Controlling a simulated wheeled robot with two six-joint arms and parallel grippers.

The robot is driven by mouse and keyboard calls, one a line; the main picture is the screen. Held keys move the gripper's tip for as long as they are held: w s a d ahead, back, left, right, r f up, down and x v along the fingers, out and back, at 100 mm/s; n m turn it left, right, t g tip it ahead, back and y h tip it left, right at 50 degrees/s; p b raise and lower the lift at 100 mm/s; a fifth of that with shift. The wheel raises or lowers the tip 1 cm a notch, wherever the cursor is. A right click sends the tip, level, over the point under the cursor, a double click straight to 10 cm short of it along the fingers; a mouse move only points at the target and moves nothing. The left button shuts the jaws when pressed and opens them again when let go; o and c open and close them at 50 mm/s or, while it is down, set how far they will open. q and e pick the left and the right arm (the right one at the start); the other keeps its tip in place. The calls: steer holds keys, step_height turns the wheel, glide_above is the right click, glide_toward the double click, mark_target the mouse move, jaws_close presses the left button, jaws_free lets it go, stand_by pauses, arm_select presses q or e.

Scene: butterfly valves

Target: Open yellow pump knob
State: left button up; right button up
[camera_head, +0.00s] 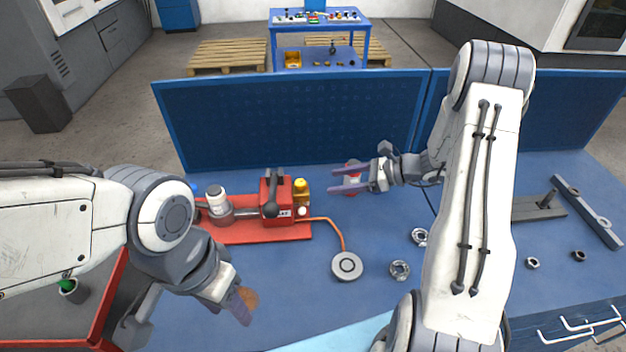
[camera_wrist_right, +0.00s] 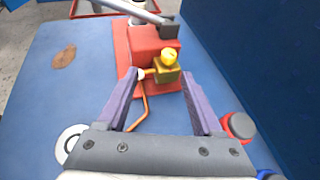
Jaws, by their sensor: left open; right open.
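The yellow pump knob (camera_head: 301,184) sits upright on a small yellow-brown block at the right side of the red pump (camera_head: 272,188). In the right wrist view the knob (camera_wrist_right: 168,57) shows just beyond and between my fingertips, in front of the red pump body (camera_wrist_right: 150,45). My right gripper (camera_head: 333,180) is open, to the right of the knob and pointing left at it, with a gap between them. It also shows in the right wrist view (camera_wrist_right: 160,73), empty. My left gripper (camera_head: 240,304) is low at the left front, away from the pump, and partly hidden by its own wrist.
A copper pipe (camera_head: 328,221) runs from the pump to a round grey disc (camera_head: 347,266). Nuts (camera_head: 400,270) lie on the blue table. A blue panel (camera_head: 290,120) stands behind.

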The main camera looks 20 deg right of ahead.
mark_target(300, 184)
steer(key=w+d+p+x, duration=0.1)
steer(key=p+x, duration=0.2)
steer(key=x, duration=0.6)
steer(key=shift+w+a+f+m+t+p, duration=0.25)
steer(key=shift+w+m+t+p, duration=0.05)
steer(key=shift+w, duration=0.05)
